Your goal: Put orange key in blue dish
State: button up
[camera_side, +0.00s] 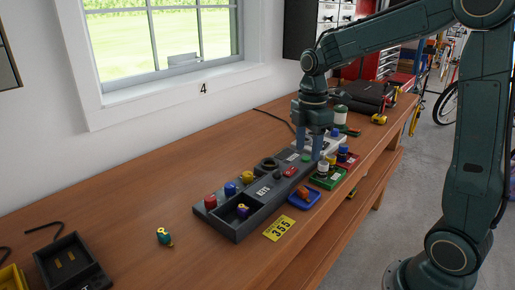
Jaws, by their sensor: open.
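The blue dish (300,204) is a small shallow tray on the workbench, at the right front side of a long dark grey organizer. A small orange-brown piece (304,192) shows in the blue dish; it looks like the orange key, but it is too small to be sure of its shape. My gripper (309,153) points down over the far part of the organizer, beyond the blue dish. Its fingers are open, and I see nothing held between them. The fingers hide part of what lies behind them.
The organizer (221,222) carries red, blue and yellow knobs. A green dish (324,184) and a red dish (348,164) sit beyond the blue one. A dark tray (70,265) stands front left. The bench left of the organizer is mostly clear.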

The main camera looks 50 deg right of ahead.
jog(key=s+a+r+m+t, duration=0.2)
jog(key=s+a+m, duration=0.2)
jog(key=s+m, duration=0.2)
jog(key=s+a+r+m+t, duration=0.3)
jog(key=s+m, duration=0.4)
jog(key=s, duration=0.4)
jog(key=shift+s+a+r+t, duration=0.15)
jog(key=shift+a+r+t, duration=0.15)
jog(key=shift+a, duration=0.6)
